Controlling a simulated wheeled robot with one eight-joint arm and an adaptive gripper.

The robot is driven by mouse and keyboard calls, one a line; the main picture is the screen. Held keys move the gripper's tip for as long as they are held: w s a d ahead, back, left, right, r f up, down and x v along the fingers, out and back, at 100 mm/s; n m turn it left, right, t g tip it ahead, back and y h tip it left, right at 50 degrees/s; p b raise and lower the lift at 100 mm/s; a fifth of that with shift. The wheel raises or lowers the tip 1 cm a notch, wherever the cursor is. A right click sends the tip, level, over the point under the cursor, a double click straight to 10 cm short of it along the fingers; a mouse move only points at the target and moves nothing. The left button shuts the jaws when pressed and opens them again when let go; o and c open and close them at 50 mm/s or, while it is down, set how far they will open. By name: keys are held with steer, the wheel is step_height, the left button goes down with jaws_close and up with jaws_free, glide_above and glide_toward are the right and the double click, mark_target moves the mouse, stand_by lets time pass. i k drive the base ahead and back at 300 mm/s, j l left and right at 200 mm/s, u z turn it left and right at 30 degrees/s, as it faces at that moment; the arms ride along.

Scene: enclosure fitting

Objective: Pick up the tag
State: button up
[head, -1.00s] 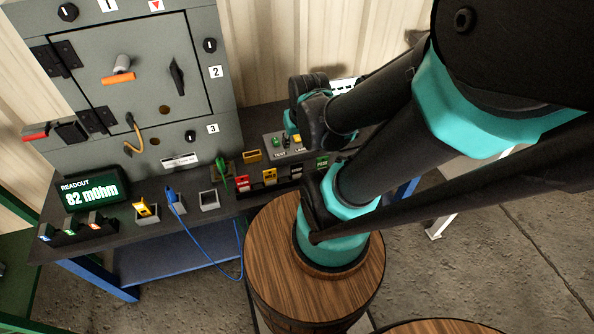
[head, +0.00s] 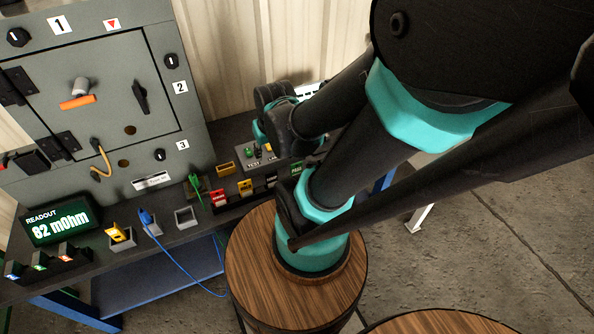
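I cannot tell surely which thing is the tag. A small white plate with dark print (head: 152,181) is at the lower edge of the grey enclosure (head: 190,125). A yellow piece (head: 118,232) stands in a grey holder on the dark bench. Red (head: 219,198) and yellow (head: 245,187) pieces stand in a row of dark holders further right. My black and teal arm crosses the right half of the view, and one of its joints (head: 275,115) is over the back of the bench. No gripper fingers can be made out.
A blue connector (head: 146,217) trails a blue cable off the bench. An empty grey holder (head: 187,217) stands beside it. A wooden barrel (head: 250,270) is in front of the bench. Floor (head: 480,235) is open at the right.

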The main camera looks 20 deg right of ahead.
mark_target(272, 182)
steer(key=k+u, duration=0.5)
steer(key=u, duration=0.2)
steer(key=k+u, duration=0.2)
steer(key=u, duration=0.15)
